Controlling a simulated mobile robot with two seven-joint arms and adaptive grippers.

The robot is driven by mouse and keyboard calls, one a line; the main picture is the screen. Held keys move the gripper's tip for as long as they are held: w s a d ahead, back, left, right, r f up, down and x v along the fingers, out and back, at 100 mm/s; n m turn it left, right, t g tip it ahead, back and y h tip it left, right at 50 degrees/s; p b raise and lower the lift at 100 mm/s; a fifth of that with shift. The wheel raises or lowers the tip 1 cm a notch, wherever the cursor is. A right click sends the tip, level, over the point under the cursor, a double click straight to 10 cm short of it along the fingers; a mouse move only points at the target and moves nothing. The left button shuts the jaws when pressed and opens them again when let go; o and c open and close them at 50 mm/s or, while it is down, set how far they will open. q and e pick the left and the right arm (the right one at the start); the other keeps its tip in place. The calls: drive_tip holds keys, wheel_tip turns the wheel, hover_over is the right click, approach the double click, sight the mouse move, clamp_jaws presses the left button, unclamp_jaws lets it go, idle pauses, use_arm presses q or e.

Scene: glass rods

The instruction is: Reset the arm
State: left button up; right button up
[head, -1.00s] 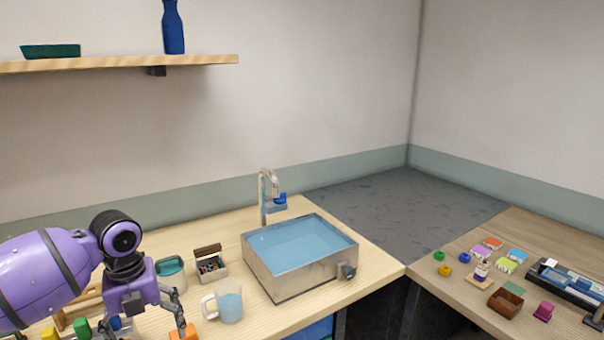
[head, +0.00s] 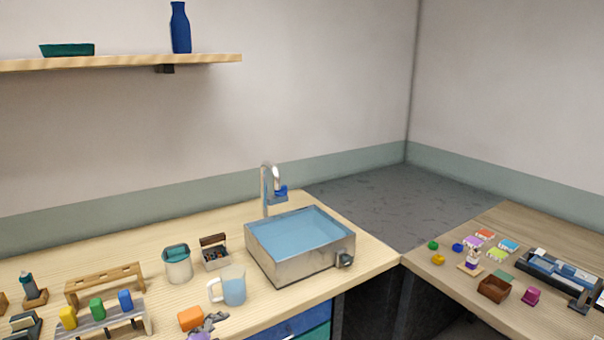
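Only a small part of one gripper (head: 212,322), which I take to be my left, shows at the bottom edge of the head view. Its dark grey finger parts and a bit of purple body are visible; the rest is cut off by the frame. It is just right of and in front of an orange block (head: 190,318) on the counter, and I cannot tell whether they touch. Its opening cannot be made out. My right gripper is out of view.
Behind it stand a mug (head: 233,289), a grey-white cup (head: 177,266) and the water-filled sink (head: 270,265). A wooden rack (head: 104,280) and a stand with yellow, green and blue pieces (head: 98,318) are left. Small items lie on the right counter (head: 440,285).

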use_arm(q)
drive_tip(key=s+f+n+y, duration=0.1)
drive_tip(key=s+f+n, duration=0.2)
drive_tip(key=s+f, duration=0.3)
drive_tip(key=s+a+f+n+y, duration=0.1)
drive_tip(key=s+f+n, duration=0.3)
drive_tip(key=s, duration=1.2)
drive_tip(key=s+a+f+n+g+y, duration=0.1)
drive_tip(key=s+f+n, duration=0.3)
drive_tip(key=s+f, duration=0.4)
drive_tip(key=s, duration=0.3)
drive_tip(key=shift+f+y, duration=0.25)
drive_tip(key=shift+y, duration=0.15)
drive_tip(key=shift+w, duration=0.1)
